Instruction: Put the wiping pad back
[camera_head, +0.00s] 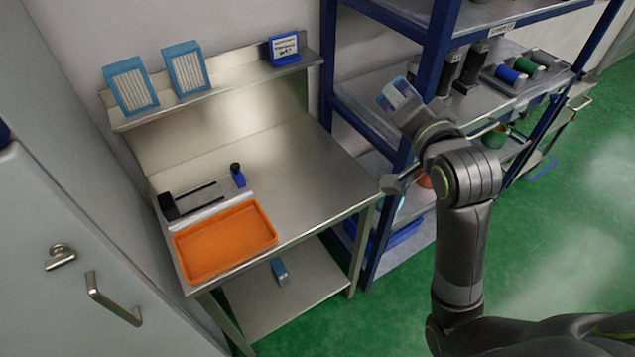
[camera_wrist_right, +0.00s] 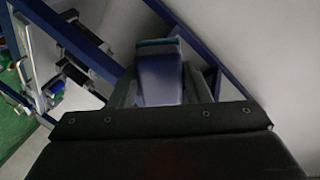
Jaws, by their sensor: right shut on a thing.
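My right gripper (camera_head: 397,99) is shut on a small light-blue and white block, which looks like the wiping pad (camera_head: 392,94). It holds the pad up in front of the blue rack, at the upper right of the head view. In the right wrist view the pad (camera_wrist_right: 160,78) sits between the two fingers, with a teal upper edge and a shadowed, bluish face. The gripper hides part of it. My left gripper is not in view.
A steel bench (camera_head: 310,170) carries an orange tray (camera_head: 262,240), a small blue-black bottle (camera_head: 237,175) and a black tool. Its upper shelf holds two blue filter-like frames and a sign. The blue rack (camera_head: 425,55) stands close behind my right arm.

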